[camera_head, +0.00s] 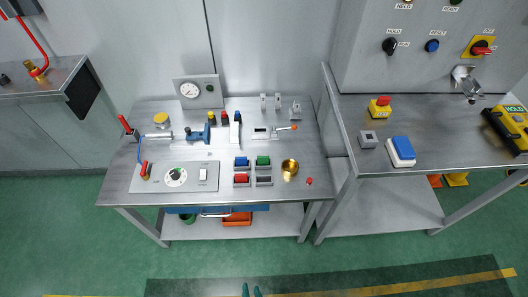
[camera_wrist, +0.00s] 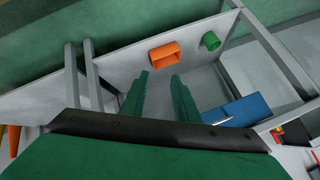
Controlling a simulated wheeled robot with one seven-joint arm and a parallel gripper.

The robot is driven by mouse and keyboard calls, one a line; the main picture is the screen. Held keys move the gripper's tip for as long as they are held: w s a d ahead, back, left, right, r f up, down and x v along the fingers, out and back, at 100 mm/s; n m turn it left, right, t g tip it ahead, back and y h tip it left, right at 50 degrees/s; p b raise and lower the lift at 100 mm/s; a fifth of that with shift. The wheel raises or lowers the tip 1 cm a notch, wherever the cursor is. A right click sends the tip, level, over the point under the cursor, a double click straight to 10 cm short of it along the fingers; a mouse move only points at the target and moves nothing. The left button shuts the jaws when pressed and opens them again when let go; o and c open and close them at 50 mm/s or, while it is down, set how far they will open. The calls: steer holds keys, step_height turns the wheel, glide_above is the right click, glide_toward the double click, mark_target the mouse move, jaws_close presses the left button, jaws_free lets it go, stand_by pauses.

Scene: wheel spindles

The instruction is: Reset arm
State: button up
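My gripper (camera_head: 251,288) shows only as two green fingertips at the bottom edge of the head view, in front of the middle workbench and over the green floor. In the wrist view my gripper (camera_wrist: 160,76) has its two green fingers apart with nothing between them. The rest of the arm is out of the head view. The workbench (camera_head: 225,128) stands clear of the fingers.
The wrist view shows an orange bin (camera_wrist: 165,53), a green cylinder (camera_wrist: 210,41) and a blue drawer (camera_wrist: 240,110) under the bench. A second bench (camera_head: 450,149) stands at right, with a metal cabinet (camera_head: 62,75) at left. Floor ahead of the benches is clear.

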steer(key=s+d+r+n+t, duration=0.1)
steer(key=r+t, duration=0.1)
steer(key=r, duration=0.8)
steer(key=s+d+r+n+t+h, duration=0.1)
steer(key=d+r+t, duration=0.1)
steer(key=r, duration=0.9)
steer(key=s+d+r+n+t+h, duration=0.1)
steer(key=s+r+n+t, duration=0.1)
steer(key=r, duration=0.8)
steer(key=shift+d+r+t, duration=0.2)
steer(key=shift+d+t, duration=0.1)
steer(key=shift+t, duration=0.1)
steer(key=shift+s, duration=0.1)
